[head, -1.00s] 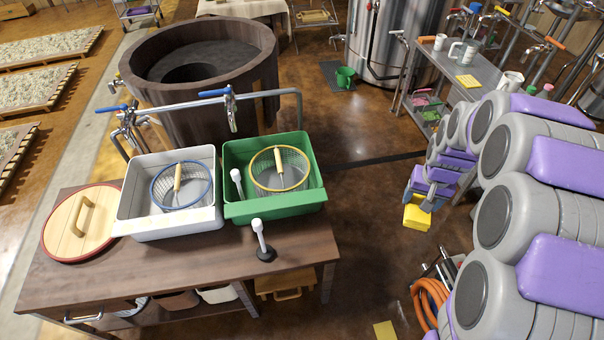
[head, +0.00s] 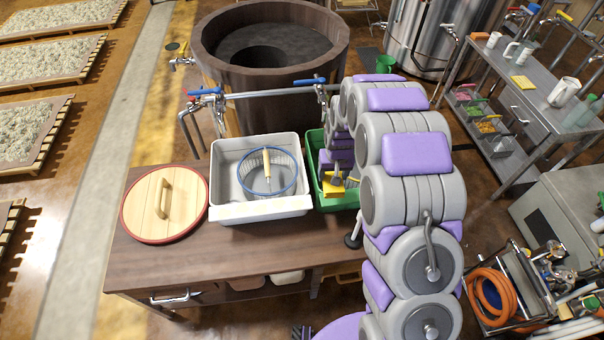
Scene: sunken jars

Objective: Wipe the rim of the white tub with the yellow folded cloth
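The white tub (head: 262,210) stands on the wooden table, with a blue-rimmed strainer basket (head: 268,187) inside it. Its rim shows nearly all the way round. My gripper (head: 337,180) is to the right of the white tub, over the green tub (head: 337,205), and is partly hidden by my own arm. It looks shut on the yellow folded cloth (head: 333,190), which hangs below the fingers, apart from the white tub's rim. Whether the cloth touches anything in the green tub cannot be told.
A round wooden lid (head: 163,203) lies left of the white tub. Blue-handled taps (head: 205,92) and a pipe run behind the tubs, before a large wooden vat (head: 230,92). A white-handled tool (head: 356,229) stands at the table's right, partly behind my arm.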

